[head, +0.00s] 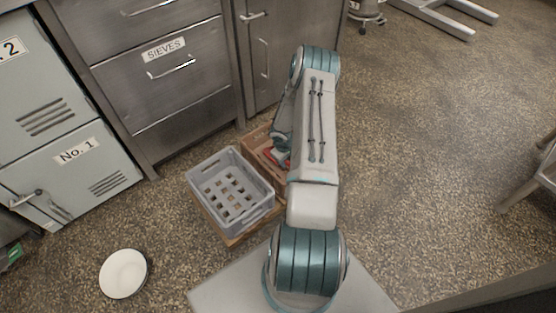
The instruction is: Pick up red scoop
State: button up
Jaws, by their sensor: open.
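A small patch of red (276,155), likely the red scoop, shows at the cardboard box (256,149) beside the grey crate. Most of it is hidden by my arm and gripper, so I cannot tell its full shape or how it lies. My gripper (279,151) is at the box, right at the red thing, pointing down. It is open; its fingertips are mostly hidden, and I cannot tell whether they touch the red thing.
A grey plastic crate (203,163) on a brown base stands just left of the box. Steel drawers (170,95) and grey lockers (62,140) stand behind and left. The floor at right is mostly clear.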

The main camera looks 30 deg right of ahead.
jog(key=f+b, duration=0.1)
jog(key=f, duration=0.2)
jog(key=d+f+b, duration=0.1)
jog(key=f, duration=0.2)
jog(key=shift+w+d+b, duration=0.15)
jog(key=shift+w+b, duration=0.05)
jog(key=shift+b, duration=0.2)
jog(key=shift+r, duration=0.1)
grip_shut()
